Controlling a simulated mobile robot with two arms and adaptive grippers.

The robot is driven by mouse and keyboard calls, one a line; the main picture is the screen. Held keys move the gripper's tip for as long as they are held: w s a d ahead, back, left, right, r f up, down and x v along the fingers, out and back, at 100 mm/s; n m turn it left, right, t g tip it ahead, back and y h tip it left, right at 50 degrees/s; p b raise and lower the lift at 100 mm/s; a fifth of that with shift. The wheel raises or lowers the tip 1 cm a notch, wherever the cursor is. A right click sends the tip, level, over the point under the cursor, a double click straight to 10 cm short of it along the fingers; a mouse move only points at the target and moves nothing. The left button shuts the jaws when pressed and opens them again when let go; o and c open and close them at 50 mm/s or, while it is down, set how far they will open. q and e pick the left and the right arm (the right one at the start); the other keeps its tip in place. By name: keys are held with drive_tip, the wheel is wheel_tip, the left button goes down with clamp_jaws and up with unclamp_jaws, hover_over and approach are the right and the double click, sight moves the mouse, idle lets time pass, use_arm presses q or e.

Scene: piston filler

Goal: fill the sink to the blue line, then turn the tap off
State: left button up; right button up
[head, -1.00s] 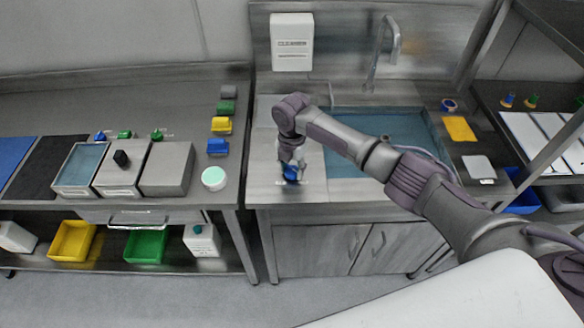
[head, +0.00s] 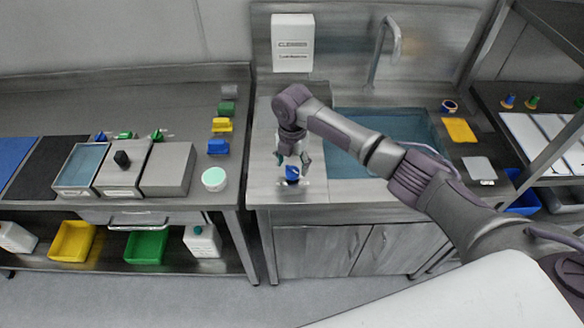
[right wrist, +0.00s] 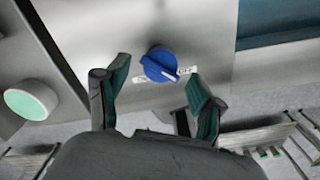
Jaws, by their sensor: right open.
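The blue tap knob (head: 292,173) sits on the steel counter left of the sink. In the right wrist view the knob (right wrist: 160,66) shows a white pointer line and a pale label beside it. My right gripper (head: 293,161) is open just above the knob, its fingers apart and clear of it; the fingers also show in the right wrist view (right wrist: 155,92). The sink (head: 347,164) looks blue inside, partly covered by my right arm. The tap spout (head: 383,50) rises behind it; I cannot make out a stream. I cannot tell the blue line or the water level. My left gripper is out of view.
A white dispenser (head: 292,42) hangs on the wall behind. A round tub with a mint top (head: 214,179) stands on the left bench, across a gap from the sink counter.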

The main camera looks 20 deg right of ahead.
sight(292, 172)
wheel_tip(292, 172, up, 10)
drive_tip(key=shift+f, duration=0.2)
idle(0.4)
